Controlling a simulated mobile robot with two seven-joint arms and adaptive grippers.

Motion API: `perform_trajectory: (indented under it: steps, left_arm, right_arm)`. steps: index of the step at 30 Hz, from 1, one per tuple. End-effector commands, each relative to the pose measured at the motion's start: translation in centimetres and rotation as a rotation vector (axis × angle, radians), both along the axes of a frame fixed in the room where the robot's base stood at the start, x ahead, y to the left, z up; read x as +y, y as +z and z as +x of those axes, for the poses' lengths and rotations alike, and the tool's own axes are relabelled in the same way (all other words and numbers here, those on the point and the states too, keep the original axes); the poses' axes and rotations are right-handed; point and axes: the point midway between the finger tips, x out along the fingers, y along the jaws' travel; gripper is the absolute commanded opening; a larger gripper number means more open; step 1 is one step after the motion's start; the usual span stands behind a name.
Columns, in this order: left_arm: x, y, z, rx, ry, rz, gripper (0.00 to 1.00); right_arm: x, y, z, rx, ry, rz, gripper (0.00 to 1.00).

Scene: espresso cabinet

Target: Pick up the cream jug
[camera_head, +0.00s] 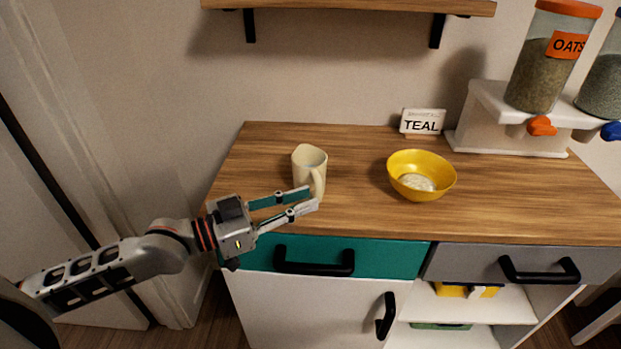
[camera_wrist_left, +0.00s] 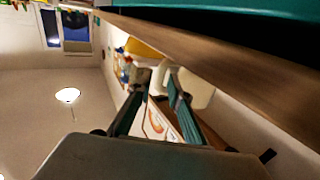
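The cream jug (camera_head: 309,165) stands upright near the left end of the wooden countertop, its handle toward the front right. My left gripper (camera_head: 311,200) reaches in from the left at the counter's front edge, in front of the jug. Its two fingers are apart with nothing held between them. The upper finger overlaps the jug's lower part in the head view; I cannot tell whether they touch. In the left wrist view the fingers (camera_wrist_left: 158,80) are spread, and a pale cream shape, likely the jug (camera_wrist_left: 200,92), shows behind and beside the right-hand finger. My right gripper is not in view.
A yellow bowl (camera_head: 420,172) with pale contents stands right of the jug. A TEAL sign (camera_head: 422,121) and a dispenser stand (camera_head: 510,133) are at the back. A shelf (camera_head: 350,6) hangs above. The teal drawer (camera_head: 385,257) lies below the counter edge (camera_head: 480,230).

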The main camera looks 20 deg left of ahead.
Motion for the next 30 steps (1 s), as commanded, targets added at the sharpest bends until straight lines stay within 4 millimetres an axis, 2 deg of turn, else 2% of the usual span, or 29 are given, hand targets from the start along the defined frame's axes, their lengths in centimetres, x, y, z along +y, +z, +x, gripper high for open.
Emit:
perform_trajectory:
  steps: [4, 9, 18, 21, 30]
  left_arm:
    - [-1.4, 1.1, 1.6, -0.006, 0.000, -0.005, 0.19]
    - [-2.5, 0.8, 2.9, -0.002, 0.000, -0.002, 0.19]
    - [-2.8, 0.7, 3.1, 0.000, 0.000, 0.000, 0.19]
    - [-2.8, 0.7, 3.1, 0.000, 0.000, 0.000, 0.00]
    - [-2.7, 0.8, 3.1, -0.002, 0.000, -0.001, 0.00]
  right_arm:
    - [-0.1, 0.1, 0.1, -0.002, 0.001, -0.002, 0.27]
    - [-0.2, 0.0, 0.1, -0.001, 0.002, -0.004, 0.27]
    - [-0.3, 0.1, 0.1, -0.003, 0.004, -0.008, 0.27]
    - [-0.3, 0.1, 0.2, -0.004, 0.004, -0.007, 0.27]
    - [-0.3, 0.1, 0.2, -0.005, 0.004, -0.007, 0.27]
